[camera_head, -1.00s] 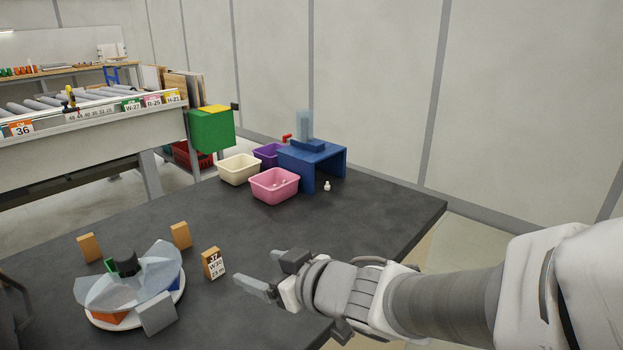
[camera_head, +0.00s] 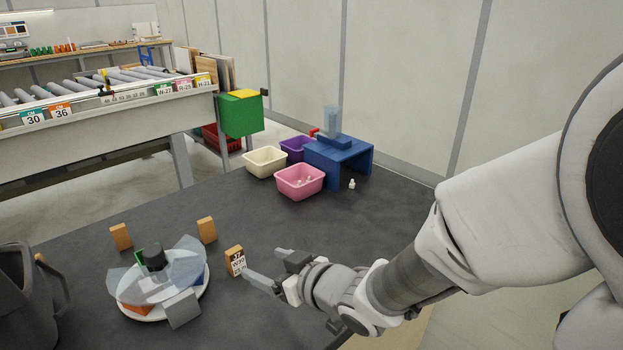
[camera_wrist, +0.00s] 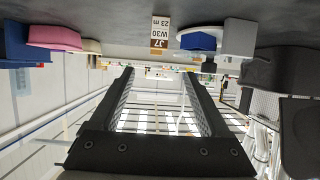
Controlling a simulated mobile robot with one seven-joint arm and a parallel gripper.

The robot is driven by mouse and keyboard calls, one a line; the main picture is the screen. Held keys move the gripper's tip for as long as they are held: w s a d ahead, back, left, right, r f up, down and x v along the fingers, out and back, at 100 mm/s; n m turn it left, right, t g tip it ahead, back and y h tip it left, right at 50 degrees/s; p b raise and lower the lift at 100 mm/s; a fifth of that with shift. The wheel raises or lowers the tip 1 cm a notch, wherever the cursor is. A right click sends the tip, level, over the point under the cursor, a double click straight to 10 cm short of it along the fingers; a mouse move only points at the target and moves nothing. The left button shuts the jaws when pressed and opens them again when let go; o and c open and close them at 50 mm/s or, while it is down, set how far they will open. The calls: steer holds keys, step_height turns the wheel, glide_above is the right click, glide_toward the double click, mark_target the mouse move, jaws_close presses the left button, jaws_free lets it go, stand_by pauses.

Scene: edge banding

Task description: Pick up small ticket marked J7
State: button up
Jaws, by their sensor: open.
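The small ticket marked J7 (camera_head: 237,261) is an orange-brown block with a white printed label, standing upright on the dark table. In the wrist view, which is upside down, the ticket (camera_wrist: 160,32) shows "J7", "W30" and "23 m" and lies ahead, between the lines of the two fingers. My gripper (camera_head: 265,267) is open and empty, just right of the ticket, with its near fingertip close to it in the picture. I cannot tell whether they touch. In the wrist view my open gripper (camera_wrist: 160,75) shows both fingers spread apart.
A round white turntable (camera_head: 200,303) with translucent panels stands left of the ticket. Two plain orange blocks (camera_head: 121,237) (camera_head: 206,230) stand behind it. A pink bin (camera_head: 300,190), other bins and a blue stand (camera_head: 338,150) are at the back.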

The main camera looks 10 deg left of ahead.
mark_target(234, 251)
steer(key=b+x, duration=0.3)
steer(key=x, duration=0.9)
steer(key=shift+w+f, duration=0.1)
steer(key=shift+f, duration=0.1)
steer(key=shift+w+a+f+b, duration=0.1)
steer(key=shift+w+a+b, duration=0.2)
jaws_close()
